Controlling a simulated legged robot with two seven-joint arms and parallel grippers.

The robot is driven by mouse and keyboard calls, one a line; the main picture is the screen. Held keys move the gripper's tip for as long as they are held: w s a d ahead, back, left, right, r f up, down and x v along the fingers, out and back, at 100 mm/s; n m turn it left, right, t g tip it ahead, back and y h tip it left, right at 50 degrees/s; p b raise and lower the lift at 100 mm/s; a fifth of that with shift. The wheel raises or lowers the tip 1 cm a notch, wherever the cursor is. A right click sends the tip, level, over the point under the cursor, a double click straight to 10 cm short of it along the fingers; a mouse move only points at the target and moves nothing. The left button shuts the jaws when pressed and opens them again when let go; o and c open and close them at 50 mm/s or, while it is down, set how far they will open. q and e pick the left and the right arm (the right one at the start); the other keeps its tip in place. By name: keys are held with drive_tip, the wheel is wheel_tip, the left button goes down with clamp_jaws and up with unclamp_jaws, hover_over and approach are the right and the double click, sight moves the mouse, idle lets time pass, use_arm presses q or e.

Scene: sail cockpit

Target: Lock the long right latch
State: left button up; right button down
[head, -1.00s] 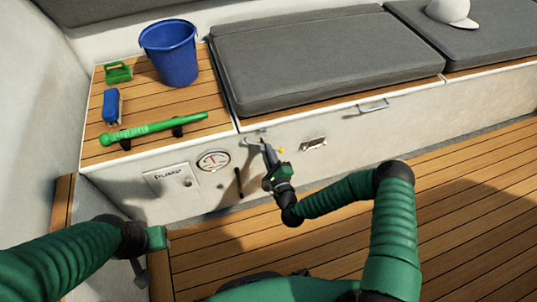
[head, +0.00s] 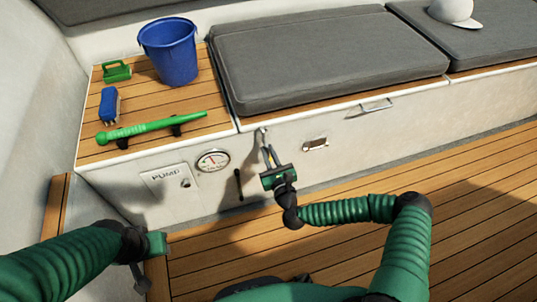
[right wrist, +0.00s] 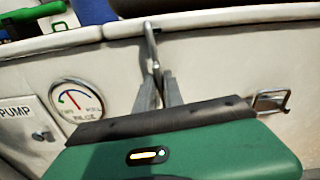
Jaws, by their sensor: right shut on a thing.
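The metal latch (head: 263,134) sits at the top edge of the white bench front, just below the seam by the left end of the grey cushion. In the right wrist view the long latch (right wrist: 150,38) hangs down from the lid's edge as a thin metal strip. My right gripper (head: 268,152) is in front of the bench, with its fingers pointing up at the latch. In the right wrist view its fingertips (right wrist: 158,76) are shut on the latch's lower end. My left gripper (head: 148,262) is low at the left, away from the bench; its jaws do not show clearly.
A metal catch (head: 315,144) and a pull handle (head: 374,107) are right of the latch. A round gauge (head: 213,160), a pump panel (head: 168,181) and a black lever (head: 239,184) are left of it. A blue bucket (head: 168,52) stands on the bench top.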

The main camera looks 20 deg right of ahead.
drive_tip(key=shift+s+a+f+m, duration=0.1)
drive_tip(key=shift+a+f+m, duration=0.05)
drive_tip(key=shift+f+m, duration=0.3)
drive_tip(key=shift+r+m, duration=0.15)
drive_tip(key=shift+m, duration=0.1)
drive_tip(key=c, duration=1.6)
unclamp_jaws()
drive_tip(key=shift+o, duration=0.6)
drive_tip(key=shift+r, duration=0.15)
drive_tip(key=s+p, duration=0.4)
drive_tip(key=s, duration=1.2)
drive_tip(key=shift+s+d, duration=0.35)
drive_tip(key=shift+d, duration=0.1)
